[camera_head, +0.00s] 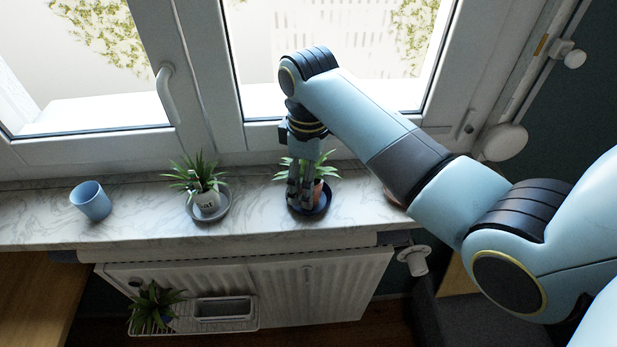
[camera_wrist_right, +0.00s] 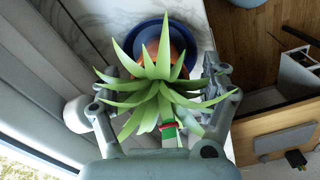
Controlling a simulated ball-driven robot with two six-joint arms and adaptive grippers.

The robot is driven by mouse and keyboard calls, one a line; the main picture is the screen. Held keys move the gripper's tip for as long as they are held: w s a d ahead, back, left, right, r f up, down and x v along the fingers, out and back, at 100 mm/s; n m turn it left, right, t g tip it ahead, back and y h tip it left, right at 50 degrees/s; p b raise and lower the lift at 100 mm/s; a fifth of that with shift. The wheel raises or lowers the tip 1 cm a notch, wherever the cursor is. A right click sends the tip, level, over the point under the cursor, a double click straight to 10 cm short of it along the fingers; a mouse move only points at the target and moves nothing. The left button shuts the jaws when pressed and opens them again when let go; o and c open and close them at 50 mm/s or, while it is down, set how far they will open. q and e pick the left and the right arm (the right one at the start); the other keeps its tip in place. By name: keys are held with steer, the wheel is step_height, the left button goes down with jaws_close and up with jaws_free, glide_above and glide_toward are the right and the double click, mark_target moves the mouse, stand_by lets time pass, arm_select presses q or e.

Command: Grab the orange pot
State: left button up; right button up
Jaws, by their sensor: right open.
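The orange pot (camera_head: 318,188) holds a spiky green plant and stands in a dark blue saucer (camera_head: 322,206) on the windowsill. My right gripper (camera_head: 300,198) is lowered over it and hides part of the pot. In the right wrist view the orange pot (camera_wrist_right: 178,58) shows under the leaves, inside the blue saucer (camera_wrist_right: 150,24). There the open fingers of my right gripper (camera_wrist_right: 160,78) lie on either side of the plant. The leaves hide whether a finger touches the pot. My left gripper is not in view.
On the marble sill (camera_head: 125,222) stand a blue cup (camera_head: 91,201) and a white pot (camera_head: 207,201) with a plant in a grey saucer. The window (camera_head: 190,100) closes off the back. A radiator (camera_head: 330,290) with a hanging rack and another plant (camera_head: 153,305) is below.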

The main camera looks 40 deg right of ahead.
steer(key=c, duration=1.5)
